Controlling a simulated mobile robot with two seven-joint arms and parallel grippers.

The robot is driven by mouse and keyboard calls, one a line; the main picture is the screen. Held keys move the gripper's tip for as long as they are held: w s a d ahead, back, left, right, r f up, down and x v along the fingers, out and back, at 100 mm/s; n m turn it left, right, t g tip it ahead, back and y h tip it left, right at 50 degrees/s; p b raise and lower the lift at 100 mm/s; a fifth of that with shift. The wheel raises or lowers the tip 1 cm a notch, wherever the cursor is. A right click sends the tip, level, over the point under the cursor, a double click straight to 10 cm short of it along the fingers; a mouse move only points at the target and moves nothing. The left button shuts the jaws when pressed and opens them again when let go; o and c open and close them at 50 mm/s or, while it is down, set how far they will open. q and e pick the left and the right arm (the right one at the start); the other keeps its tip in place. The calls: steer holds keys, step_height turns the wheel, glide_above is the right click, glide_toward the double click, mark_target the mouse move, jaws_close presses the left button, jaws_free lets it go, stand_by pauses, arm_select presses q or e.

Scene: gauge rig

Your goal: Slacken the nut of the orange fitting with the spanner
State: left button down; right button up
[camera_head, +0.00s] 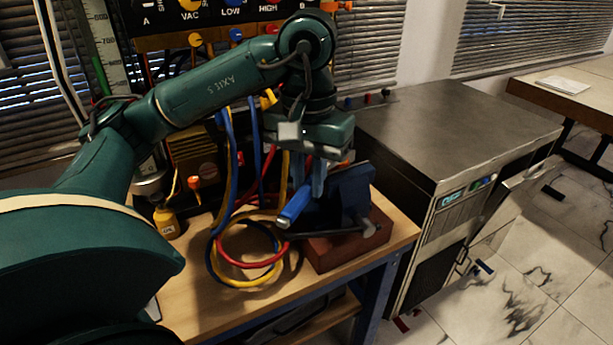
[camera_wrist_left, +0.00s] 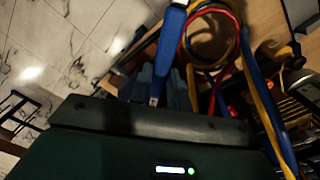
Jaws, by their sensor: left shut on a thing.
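My left gripper (camera_head: 308,178) reaches down over the bench, shut on the spanner. The spanner's blue handle (camera_head: 295,206) slants down and left from the fingers, beside the dark blue vise (camera_head: 348,192). In the left wrist view the blue handle (camera_wrist_left: 167,45) runs up from between the fingers (camera_wrist_left: 158,88). The spanner's far end is hidden or too dark to make out. A small orange fitting (camera_head: 194,183) shows at the back left of the bench, apart from the spanner; I cannot tell whether it is the one with the nut. My right gripper is not in view.
The vise stands on a reddish-brown block (camera_head: 345,245). Coiled red, yellow and blue hoses (camera_head: 245,280) lie left of it, and hoses hang behind. A yellow bottle (camera_head: 166,223) stands at the left. A metal-topped cabinet (camera_head: 450,125) stands to the right.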

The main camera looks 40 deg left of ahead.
arm_select(q)
steer(key=shift+w+a, duration=0.15)
steer(key=shift+w, duration=0.45)
steer(key=c, duration=1.9)
jaws_free()
jaws_close()
steer(key=shift+w+d+n+p, duration=0.25)
steer(key=shift+d+n, duration=0.4)
steer(key=shift+w+d+n+p, duration=0.2)
steer(key=shift+d+n+p, duration=0.05)
steer(key=shift+d+n, duration=0.4)
steer(key=shift+w+d+n, duration=0.35)
steer(key=shift+d+n, duration=0.25)
steer(key=shift+n, duration=0.1)
